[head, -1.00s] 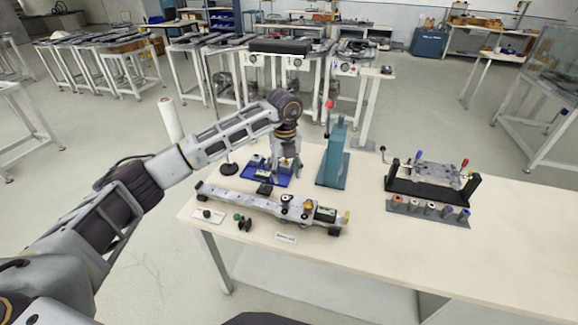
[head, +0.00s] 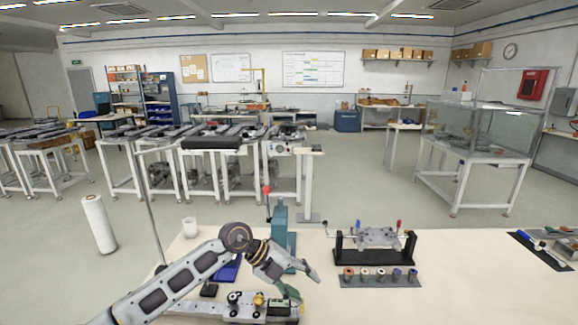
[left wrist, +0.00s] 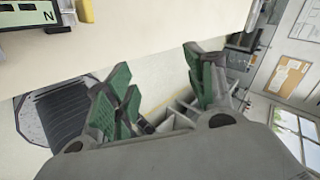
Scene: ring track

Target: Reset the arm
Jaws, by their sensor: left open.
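My left arm comes in from the lower left in the head view. My left gripper (head: 303,284) is over the near part of the bench, its fingers spread and pointing to the lower right, in front of the teal press (head: 279,228). It covers part of the press base and the blue tray (head: 228,268). In the left wrist view the gripper's two green-padded fingers (left wrist: 160,90) stand apart with nothing between them. My right gripper is not in view.
The grey rail device (head: 240,308) lies just below the gripper, partly cut off. A black fixture (head: 344,250) with a row of small cylinders (head: 380,275) stands to the right. The bench between fixture and tool mat (head: 548,250) is clear.

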